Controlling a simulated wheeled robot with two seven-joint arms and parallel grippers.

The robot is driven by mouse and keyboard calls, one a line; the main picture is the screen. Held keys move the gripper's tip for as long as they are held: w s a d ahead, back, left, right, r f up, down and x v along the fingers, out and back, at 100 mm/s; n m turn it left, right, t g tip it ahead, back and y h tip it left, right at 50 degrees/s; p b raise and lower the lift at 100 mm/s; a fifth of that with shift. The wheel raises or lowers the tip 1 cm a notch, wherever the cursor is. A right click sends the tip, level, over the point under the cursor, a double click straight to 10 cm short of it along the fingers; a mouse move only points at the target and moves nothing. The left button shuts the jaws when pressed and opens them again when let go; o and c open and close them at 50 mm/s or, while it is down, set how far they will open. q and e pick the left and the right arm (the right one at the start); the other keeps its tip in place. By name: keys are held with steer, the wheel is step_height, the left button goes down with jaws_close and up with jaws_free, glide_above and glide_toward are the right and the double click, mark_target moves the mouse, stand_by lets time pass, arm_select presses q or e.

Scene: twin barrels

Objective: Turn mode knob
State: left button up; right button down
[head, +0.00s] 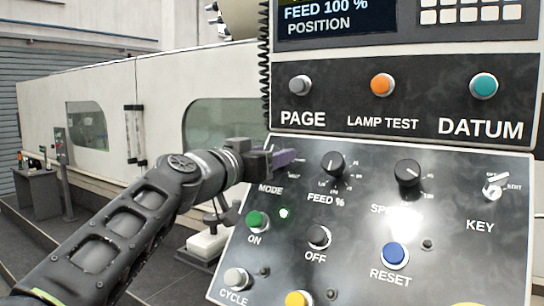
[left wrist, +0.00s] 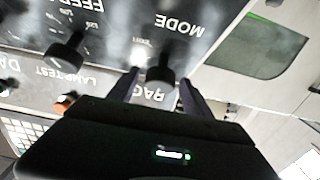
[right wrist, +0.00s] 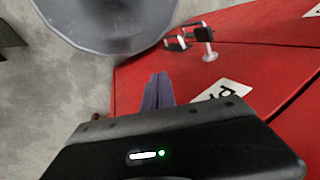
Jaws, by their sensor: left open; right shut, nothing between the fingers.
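The black mode knob (left wrist: 165,68) shows in the left wrist view beside the MODE label (left wrist: 180,25). My left gripper (left wrist: 160,76) is open, with one finger on each side of the knob; I cannot tell whether either finger touches it. In the head view my left gripper (head: 288,157) is at the upper left of the control panel (head: 360,180) and hides the knob, just above the MODE label. My right gripper (right wrist: 158,78) is shut and empty, away from the panel, above a red surface.
To the right of my left gripper are the FEED % knob (head: 333,164) and the speed knob (head: 407,173). The green ON button (head: 257,220) is below it. A red surface (right wrist: 240,60) and a grey round object (right wrist: 105,20) are near my right gripper.

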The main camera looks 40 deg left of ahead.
arm_select(q)
steer(key=s+b, duration=0.2)
steer(key=s, duration=0.5)
steer(key=shift+d, duration=0.4)
